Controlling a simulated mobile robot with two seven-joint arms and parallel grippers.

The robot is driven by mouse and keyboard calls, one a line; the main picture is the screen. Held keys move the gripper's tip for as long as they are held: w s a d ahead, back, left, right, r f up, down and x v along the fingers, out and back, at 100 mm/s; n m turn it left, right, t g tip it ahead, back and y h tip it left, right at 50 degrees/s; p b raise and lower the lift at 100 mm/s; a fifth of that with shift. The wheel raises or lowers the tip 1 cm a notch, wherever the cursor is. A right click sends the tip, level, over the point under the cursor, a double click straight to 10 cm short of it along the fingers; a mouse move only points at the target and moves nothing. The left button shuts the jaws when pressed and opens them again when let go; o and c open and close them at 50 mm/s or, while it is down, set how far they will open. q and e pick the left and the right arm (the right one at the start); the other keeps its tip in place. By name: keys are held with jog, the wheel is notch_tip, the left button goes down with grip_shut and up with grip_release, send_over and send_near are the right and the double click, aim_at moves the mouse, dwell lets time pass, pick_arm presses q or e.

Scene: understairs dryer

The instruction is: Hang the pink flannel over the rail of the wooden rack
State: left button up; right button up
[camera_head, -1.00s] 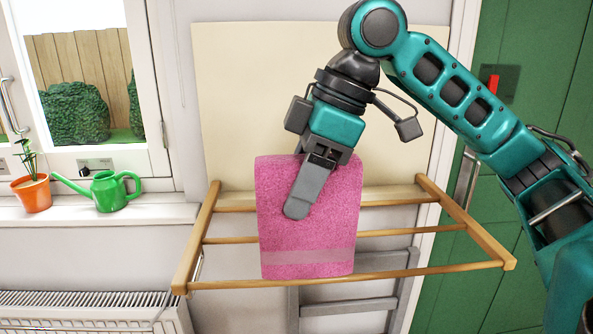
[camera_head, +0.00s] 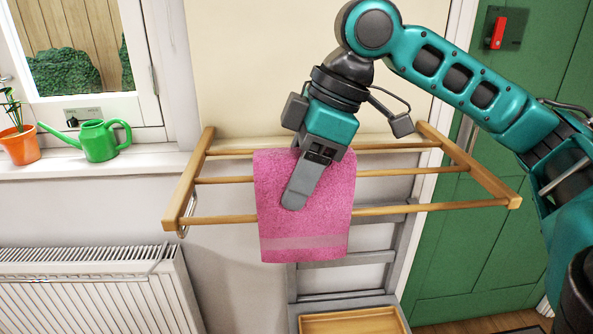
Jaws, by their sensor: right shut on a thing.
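The pink flannel (camera_head: 303,226) has a paler band near its lower edge. It hangs in front of the wooden rack (camera_head: 184,188) in the head view and hides the middle of the rails. Its top edge lines up with the back rail, and its lower end shows below the front rail (camera_head: 430,207). I cannot tell whether it touches a rail. My right gripper (camera_head: 294,199) is shut on the flannel, pointing down, with its fingers over the upper part of the cloth. My left gripper is not in view.
A green watering can (camera_head: 99,141) and an orange plant pot (camera_head: 20,146) stand on the windowsill at left. A white radiator (camera_head: 95,290) is below. A grey step frame (camera_head: 345,258) with a wooden tread (camera_head: 352,321) is under the rack. A green door (camera_head: 470,240) is at right.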

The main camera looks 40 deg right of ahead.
aim_at(296, 223)
notch_tip(296, 223, down, 4)
jog(key=shift+r+b, duration=0.15)
jog(key=shift+b, duration=0.5)
jog(key=shift+f+b, duration=0.3)
jog(key=shift+f, duration=1.2)
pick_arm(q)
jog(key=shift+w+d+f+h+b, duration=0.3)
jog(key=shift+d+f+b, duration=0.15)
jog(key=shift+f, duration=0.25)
pick_arm(e)
jog(key=shift+f, duration=0.6)
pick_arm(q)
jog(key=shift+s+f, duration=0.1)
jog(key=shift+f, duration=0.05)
pick_arm(e)
jog(key=o, duration=1.4)
